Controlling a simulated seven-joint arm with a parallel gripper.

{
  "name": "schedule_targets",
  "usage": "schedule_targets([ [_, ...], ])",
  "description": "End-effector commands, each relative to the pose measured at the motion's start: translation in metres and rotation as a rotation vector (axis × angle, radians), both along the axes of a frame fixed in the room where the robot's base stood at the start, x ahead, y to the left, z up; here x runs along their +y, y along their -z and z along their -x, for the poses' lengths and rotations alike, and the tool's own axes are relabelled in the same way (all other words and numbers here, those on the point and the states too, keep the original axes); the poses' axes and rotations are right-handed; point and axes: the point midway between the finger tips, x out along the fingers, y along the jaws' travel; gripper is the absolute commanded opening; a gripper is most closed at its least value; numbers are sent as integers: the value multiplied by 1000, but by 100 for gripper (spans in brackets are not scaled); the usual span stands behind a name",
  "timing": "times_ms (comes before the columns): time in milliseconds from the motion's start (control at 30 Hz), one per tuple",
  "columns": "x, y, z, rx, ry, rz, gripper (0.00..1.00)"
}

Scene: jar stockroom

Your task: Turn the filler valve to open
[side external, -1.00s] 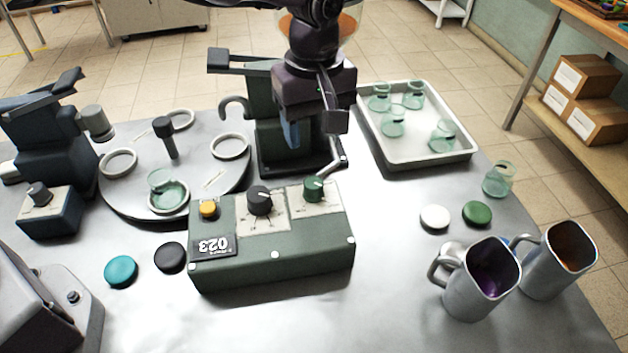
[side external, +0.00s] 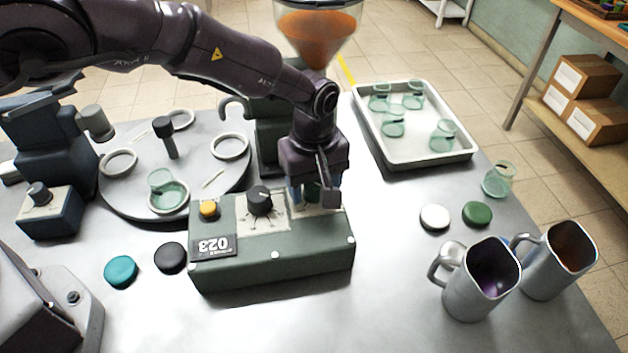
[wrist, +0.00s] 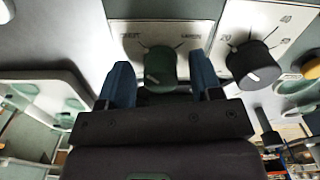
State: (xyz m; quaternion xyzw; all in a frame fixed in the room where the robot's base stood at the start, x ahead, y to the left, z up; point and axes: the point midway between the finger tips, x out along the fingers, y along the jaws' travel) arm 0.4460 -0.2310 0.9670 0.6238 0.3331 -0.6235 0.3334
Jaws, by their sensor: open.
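The green knob (wrist: 160,68) on the control box (side external: 275,262) sits on a white plate with lettering at both ends of its scale; I cannot read its pointer surely. In the wrist view it lies between the two blue fingers of my open gripper (wrist: 161,76), with a gap on each side. In the side view my gripper (side external: 316,196) is at the box's right end and hides this knob. The filler's glass hopper (side external: 318,38) holds orange contents behind my arm.
A black knob (side external: 259,201) and yellow button (side external: 208,209) are on the same box. A turntable (side external: 128,196) with a glass jar (side external: 164,188) stands left, a tray (side external: 424,164) of jars at back right. Lids and two jugs (side external: 483,283) stand around the box.

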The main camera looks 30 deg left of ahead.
Motion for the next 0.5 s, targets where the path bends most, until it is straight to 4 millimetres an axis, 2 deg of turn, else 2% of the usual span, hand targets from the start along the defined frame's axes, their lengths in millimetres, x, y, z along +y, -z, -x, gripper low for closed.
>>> schedule_targets([
  [33, 0, 0, 0, 0, 0, 0, 59],
  [200, 0, 0, 0, 0, 0, 0, 20],
  [267, 0, 0, 0, 0, 0, 0, 9],
  [500, 0, 0, 0, 0, 15, 0, 10],
])
